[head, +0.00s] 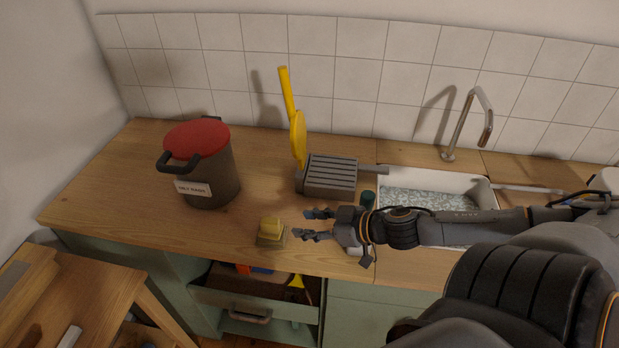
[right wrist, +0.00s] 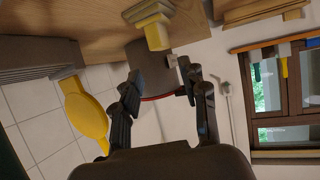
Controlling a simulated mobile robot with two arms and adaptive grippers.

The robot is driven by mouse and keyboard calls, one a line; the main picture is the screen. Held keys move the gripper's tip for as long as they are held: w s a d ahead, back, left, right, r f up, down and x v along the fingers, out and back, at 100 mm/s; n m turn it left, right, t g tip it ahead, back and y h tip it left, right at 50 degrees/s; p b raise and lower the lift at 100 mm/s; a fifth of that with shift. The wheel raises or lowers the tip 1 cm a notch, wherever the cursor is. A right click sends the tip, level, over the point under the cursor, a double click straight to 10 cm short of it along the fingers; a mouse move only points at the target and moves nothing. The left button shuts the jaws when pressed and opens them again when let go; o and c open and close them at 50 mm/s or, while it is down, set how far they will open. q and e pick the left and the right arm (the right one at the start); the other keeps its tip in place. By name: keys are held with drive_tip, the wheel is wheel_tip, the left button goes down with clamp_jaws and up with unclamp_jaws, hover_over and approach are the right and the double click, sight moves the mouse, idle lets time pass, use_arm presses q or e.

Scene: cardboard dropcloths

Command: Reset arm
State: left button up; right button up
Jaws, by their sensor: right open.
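My right arm reaches in from the right in the head view, over the sink and the counter's front part. My right gripper (head: 316,224) is open and empty above the wooden counter, pointing left. Its two fingers also show in the right wrist view (right wrist: 158,92) with nothing between them. A small yellow block on a base (head: 270,230) stands just left of the fingertips, apart from them; it also shows in the right wrist view (right wrist: 151,25). My left gripper is not in view.
A dark bin with a red lid (head: 203,165) stands at the left on the counter (head: 120,185). A grey ribbed box (head: 331,174) and a yellow paddle-shaped thing (head: 298,135) are behind the gripper. The sink (head: 440,180) and tap (head: 470,120) are at right. An open drawer (head: 250,305) juts out below.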

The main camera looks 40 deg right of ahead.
idle(0.3)
drive_tip(key=s+f+m+h, duration=0.2)
drive_tip(key=h, duration=0.1)
drive_tip(key=s+f+m+h, duration=0.1)
drive_tip(key=s+f+h, duration=0.1)
drive_tip(key=shift+m+h, duration=0.4)
drive_tip(key=s+a+f+g+y, duration=0.1)
drive_tip(key=s+a+f+g, duration=0.2)
drive_tip(key=s+a+g, duration=0.75)
drive_tip(key=s+a+f+n+t+b, duration=0.1)
drive_tip(key=s+f, duration=0.2)
drive_tip(key=f, duration=1.2)
drive_tip(key=s+a+f, duration=0.1)
drive_tip(key=s+f, duration=0.1)
drive_tip(key=f, duration=1.2)
drive_tip(key=s+d+f+g, duration=0.1)
drive_tip(key=s+d+f, duration=0.2)
drive_tip(key=s+f, duration=1.2)
drive_tip(key=shift+s+f+b, duration=0.3)
drive_tip(key=shift+s+b, duration=0.15)
drive_tip(key=shift+s, duration=0.05)
